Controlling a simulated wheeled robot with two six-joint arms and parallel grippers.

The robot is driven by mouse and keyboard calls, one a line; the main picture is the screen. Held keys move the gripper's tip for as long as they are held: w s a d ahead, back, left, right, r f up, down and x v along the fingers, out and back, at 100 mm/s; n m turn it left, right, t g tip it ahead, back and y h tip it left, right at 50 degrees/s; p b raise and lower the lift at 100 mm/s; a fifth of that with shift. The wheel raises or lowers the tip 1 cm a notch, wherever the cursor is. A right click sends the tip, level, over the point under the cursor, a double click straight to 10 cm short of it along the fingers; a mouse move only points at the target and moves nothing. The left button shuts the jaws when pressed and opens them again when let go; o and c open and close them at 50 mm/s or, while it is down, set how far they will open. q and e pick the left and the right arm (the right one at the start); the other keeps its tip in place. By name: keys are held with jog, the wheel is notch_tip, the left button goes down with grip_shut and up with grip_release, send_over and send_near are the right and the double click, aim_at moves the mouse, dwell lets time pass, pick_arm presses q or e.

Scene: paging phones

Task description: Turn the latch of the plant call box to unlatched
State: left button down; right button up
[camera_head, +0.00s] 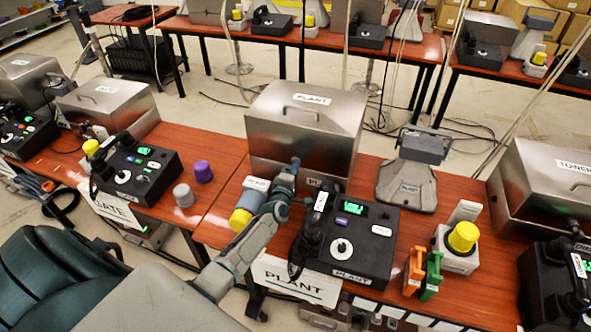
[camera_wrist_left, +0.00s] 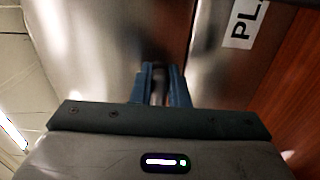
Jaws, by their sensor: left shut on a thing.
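The plant call box (camera_head: 302,128) is a brushed metal box with a sloped lid marked PLANT, standing on the wooden table. My left gripper (camera_head: 294,164) reaches up to the lower front of the box. In the left wrist view my left gripper (camera_wrist_left: 160,90) has its blue fingers shut on a small dark part, the latch (camera_wrist_left: 158,88), at the seam between lid and body. The fingers hide most of the latch, so its turn angle cannot be told. The lid looks closed. My right gripper is not in view.
A black PLANT phone console (camera_head: 350,240) with a handset stands right of my left arm. A yellow-capped cylinder (camera_head: 245,212) lies left of the arm.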

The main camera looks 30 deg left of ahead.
pick_arm(q)
jog(key=shift+f, duration=0.15)
jog(key=c, duration=1.4)
grip_release()
jog(key=shift+s+d, duration=0.1)
jog(key=p+v, duration=0.1)
jog(key=v, duration=0.6)
jog(key=shift+s, duration=0.2)
